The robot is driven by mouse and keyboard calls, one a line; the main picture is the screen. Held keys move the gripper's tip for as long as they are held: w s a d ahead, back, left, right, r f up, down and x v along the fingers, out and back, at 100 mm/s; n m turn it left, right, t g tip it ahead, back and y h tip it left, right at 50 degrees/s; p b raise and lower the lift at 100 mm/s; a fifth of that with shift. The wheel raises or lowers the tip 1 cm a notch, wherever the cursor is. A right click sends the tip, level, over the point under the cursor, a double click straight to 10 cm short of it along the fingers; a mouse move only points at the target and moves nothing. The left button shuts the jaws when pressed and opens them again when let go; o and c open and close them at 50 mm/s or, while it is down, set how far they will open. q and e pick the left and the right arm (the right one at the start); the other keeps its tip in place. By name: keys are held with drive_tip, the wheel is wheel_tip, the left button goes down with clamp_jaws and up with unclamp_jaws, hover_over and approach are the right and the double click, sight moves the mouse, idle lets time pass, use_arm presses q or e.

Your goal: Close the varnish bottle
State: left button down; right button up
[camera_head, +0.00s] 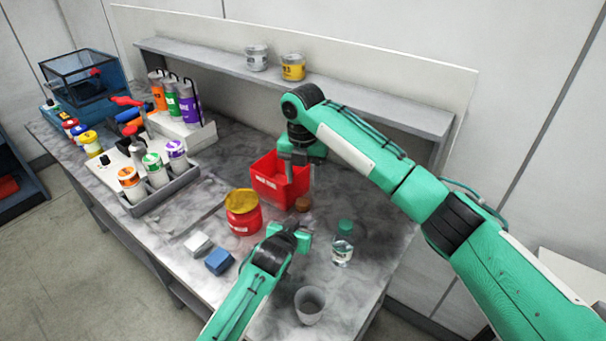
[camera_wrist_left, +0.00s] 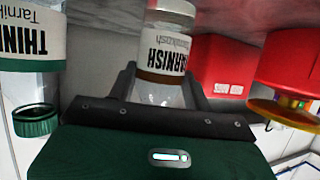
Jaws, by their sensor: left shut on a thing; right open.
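The varnish bottle (camera_wrist_left: 172,45) shows upside down in the left wrist view, clear with a white label and brown band. My left gripper (camera_head: 289,232) is shut on it; the gripper hides its top in the wrist view and most of it in the head view. A small brown round thing (camera_head: 302,204), looking like a cap, shows just beyond the left gripper, beside the red bin; I cannot tell whether it sits on the bottle or the table. My right gripper (camera_head: 298,172) is open, pointing down near the red bin, above and behind the brown thing.
The red bin (camera_head: 268,186) and a red jar with yellow lid (camera_head: 243,217) stand close on the left. The green-capped thinner bottle (camera_head: 342,248) is on the right, a grey cup (camera_head: 309,303) in front. White and blue blocks (camera_head: 218,261) lie front left. Bare tabletop lies further right.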

sight(303, 201)
drive_tip(key=shift+f, duration=0.1)
drive_tip(key=shift+f, duration=3.95)
